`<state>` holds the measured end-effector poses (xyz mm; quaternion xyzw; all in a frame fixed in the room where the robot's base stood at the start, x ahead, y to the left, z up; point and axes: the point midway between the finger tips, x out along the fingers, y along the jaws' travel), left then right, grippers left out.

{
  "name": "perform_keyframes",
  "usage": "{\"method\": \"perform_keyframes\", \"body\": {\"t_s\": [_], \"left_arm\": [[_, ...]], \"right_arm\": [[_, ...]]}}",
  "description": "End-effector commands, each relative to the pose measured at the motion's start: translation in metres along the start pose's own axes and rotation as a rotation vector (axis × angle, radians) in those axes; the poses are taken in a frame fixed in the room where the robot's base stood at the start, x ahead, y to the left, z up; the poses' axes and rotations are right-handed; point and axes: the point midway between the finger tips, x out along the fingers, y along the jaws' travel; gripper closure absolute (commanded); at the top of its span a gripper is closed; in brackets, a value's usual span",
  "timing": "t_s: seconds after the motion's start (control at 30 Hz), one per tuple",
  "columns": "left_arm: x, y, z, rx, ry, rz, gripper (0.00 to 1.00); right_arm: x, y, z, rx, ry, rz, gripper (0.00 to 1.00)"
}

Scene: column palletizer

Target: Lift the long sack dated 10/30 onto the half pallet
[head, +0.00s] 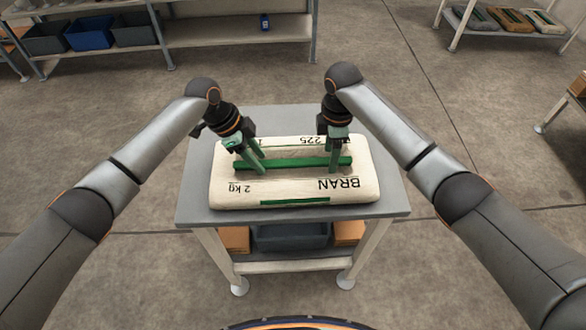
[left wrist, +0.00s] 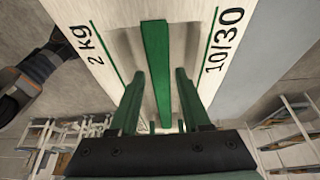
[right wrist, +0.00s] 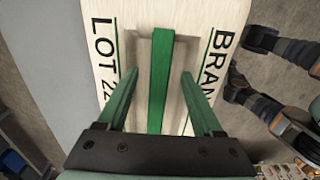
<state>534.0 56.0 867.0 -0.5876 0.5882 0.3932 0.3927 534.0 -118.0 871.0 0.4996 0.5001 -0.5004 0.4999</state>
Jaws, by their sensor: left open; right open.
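A long cream sack (head: 295,190) lies flat on a small grey table (head: 390,195). It is printed BRAN and 2 kg, and the left wrist view shows the date 10/30 on the sack (left wrist: 195,15). A green strap-like handle (head: 290,163) runs lengthwise over a hollow in its top. My left gripper (head: 250,165) is open, with its fingers on either side of the handle near the left end. My right gripper (head: 337,165) is open, with its fingers on either side of the handle near the right end. I cannot tell whether the fingers touch it. I see no half pallet.
Under the tabletop a shelf holds a dark bin (head: 290,237) and brown boxes (head: 235,239). A rack with bins (head: 88,33) stands at the back left. Another rack with several sacks (head: 505,20) stands at the back right. Open concrete floor surrounds the table.

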Motion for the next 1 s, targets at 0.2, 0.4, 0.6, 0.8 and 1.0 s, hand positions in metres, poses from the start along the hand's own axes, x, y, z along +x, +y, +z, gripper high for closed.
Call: {"method": "perform_keyframes", "body": {"t_s": [0.2, 0.4, 0.6, 0.8, 1.0], "left_arm": [[0.025, 0.0, 0.0, 0.0, 0.0, 0.0, 0.53], [0.03, 0.0, 0.0, 0.0, 0.0, -0.001, 0.53], [0.03, 0.0, 0.0, 0.0, 0.0, -0.001, 0.53], [0.03, 0.0, 0.0, 0.0, 0.0, -0.001, 0.74], [0.03, 0.0, 0.0, 0.0, 0.0, -0.001, 0.96]], "right_arm": [[0.025, 0.0, -0.001, 0.0, 0.0, -0.002, 0.32], [0.031, 0.0, -0.001, -0.001, 0.0, 0.001, 0.32], [0.031, 0.0, 0.0, 0.0, 0.0, 0.0, 0.32], [0.03, 0.0, 0.0, 0.0, 0.001, 0.0, 0.54], [0.03, 0.0, 0.0, 0.0, 0.001, 0.0, 0.76]]}}
